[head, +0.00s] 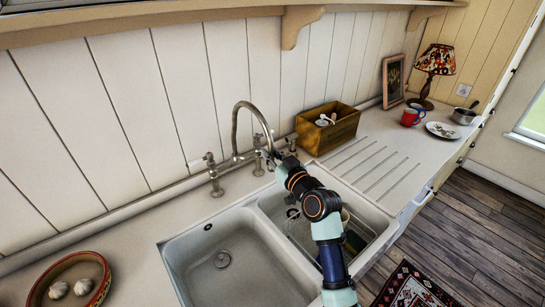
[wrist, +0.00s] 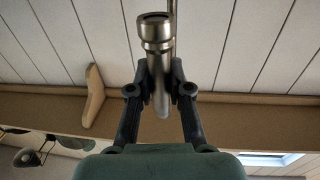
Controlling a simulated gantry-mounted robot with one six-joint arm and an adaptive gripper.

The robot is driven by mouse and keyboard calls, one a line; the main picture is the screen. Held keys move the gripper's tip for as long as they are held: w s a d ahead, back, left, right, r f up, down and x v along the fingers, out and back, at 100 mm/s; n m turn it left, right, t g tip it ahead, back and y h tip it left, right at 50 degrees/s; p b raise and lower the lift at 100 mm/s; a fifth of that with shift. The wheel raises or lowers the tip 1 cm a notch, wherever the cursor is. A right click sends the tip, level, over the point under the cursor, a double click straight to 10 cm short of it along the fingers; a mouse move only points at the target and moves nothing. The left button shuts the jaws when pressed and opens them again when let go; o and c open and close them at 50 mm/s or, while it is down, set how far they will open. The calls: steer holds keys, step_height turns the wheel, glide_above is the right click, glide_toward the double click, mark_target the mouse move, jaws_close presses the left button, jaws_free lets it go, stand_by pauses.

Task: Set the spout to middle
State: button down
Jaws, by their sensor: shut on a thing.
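The metal spout (head: 236,125) rises in a tall arch from the tap behind the double sink. In the head view its arch leans to the right and comes down at my gripper (head: 271,157). My arm hides part of the right basin (head: 376,235) in the head view. The left basin (head: 235,275) is open to view.
Tap handles (head: 213,175) stand beside the spout. A wooden box (head: 328,128) with pale items sits to the right on the counter. A terracotta dish (head: 62,275) with garlic is at the lower left. A shelf (head: 180,22) with brackets runs above.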

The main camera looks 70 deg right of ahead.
steer(key=c, duration=1.1)
jaws_free()
steer(key=shift+o, duration=0.2)
steer(key=v, duration=1.2)
